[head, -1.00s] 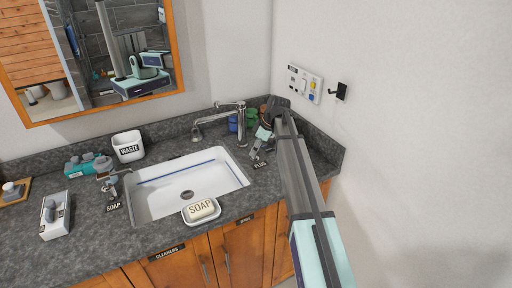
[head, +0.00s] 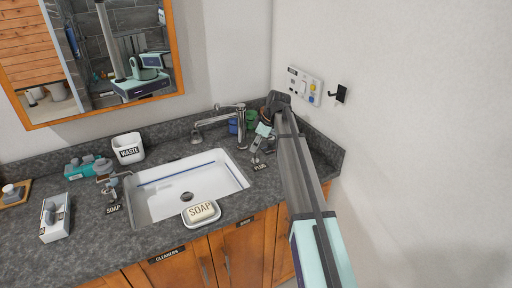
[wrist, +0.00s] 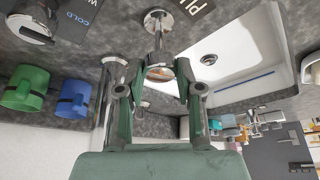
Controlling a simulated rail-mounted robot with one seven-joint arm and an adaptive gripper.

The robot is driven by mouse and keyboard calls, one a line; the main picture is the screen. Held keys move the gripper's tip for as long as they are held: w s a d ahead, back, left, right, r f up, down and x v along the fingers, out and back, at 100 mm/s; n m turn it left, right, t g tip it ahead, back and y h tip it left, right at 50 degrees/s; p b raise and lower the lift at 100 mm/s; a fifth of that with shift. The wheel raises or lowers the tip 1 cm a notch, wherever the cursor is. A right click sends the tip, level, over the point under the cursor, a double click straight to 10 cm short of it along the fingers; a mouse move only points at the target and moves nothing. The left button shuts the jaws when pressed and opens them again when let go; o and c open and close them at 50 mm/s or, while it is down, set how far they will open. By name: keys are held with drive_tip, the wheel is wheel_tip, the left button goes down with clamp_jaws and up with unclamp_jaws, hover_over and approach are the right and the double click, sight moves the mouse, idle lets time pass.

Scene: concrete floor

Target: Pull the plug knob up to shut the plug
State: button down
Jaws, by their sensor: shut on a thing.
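The plug knob (wrist: 160,73) is a chrome post on a round base, to the right of the basin. In the wrist view its head sits between the fingertips of my gripper (wrist: 158,84), which is shut on it. In the head view my gripper (head: 257,150) reaches down to the knob just above the PLUG label (head: 261,167), and the fingers partly hide the knob. The white sink basin (head: 160,203) has a dark round drain (head: 187,197) in its floor. The drain (wrist: 208,60) also shows in the wrist view.
The chrome faucet (head: 220,117) stands left of my gripper. A blue mug (wrist: 73,99) and a green mug (wrist: 25,88) stand close by. A soap dish (head: 202,220) is at the basin's front edge. The wall with a switch panel (head: 304,86) bounds the right.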

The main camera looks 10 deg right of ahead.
drive_tip(key=shift+r, duration=0.1)
drive_tip(key=c, duration=0.8)
unclamp_jaws()
drive_tip(key=shift+o, duration=0.2)
drive_tip(key=v, duration=1.2)
